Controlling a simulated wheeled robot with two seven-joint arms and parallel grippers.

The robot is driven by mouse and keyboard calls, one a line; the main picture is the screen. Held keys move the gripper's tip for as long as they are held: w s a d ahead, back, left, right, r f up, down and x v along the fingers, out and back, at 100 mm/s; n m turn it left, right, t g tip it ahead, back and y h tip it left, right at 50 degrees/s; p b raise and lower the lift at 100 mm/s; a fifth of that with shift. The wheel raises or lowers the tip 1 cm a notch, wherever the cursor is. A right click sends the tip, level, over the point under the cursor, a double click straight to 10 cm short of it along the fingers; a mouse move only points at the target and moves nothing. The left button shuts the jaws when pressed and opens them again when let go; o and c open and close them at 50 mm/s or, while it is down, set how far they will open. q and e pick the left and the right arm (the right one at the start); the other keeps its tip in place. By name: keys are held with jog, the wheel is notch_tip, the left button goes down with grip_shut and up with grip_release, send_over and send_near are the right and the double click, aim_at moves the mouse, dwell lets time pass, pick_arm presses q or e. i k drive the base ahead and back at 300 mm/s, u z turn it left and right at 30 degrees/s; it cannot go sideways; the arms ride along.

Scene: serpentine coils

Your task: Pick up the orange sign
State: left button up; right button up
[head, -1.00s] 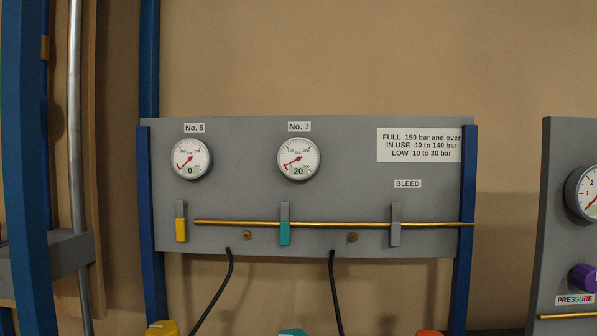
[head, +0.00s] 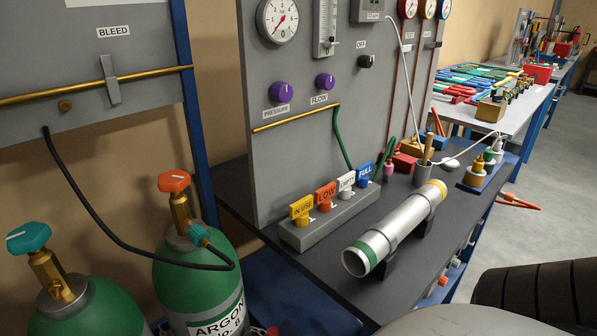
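The orange sign (head: 326,192), lettered LOW, stands upright in a long grey block (head: 330,222) on the dark bench. It is between the yellow IN USE sign (head: 301,207) on its left and a white sign (head: 346,181) on its right. A blue FULL sign (head: 365,172) stands at the far right end of the block. Neither of my grippers is in view.
A silver tube (head: 400,225) lies on supports on the dark bench (head: 350,285) in front of the block. A grey gauge panel (head: 300,120) rises behind the signs. Green cylinders (head: 205,275) stand at left. A further bench with tools (head: 500,112) is at back right.

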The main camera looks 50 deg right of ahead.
aim_at(322, 199)
jog(key=u, duration=0.15)
jog(key=k, duration=1.05)
jog(key=z, duration=1.4)
jog(key=i, duration=0.5)
jog(key=z, duration=0.05)
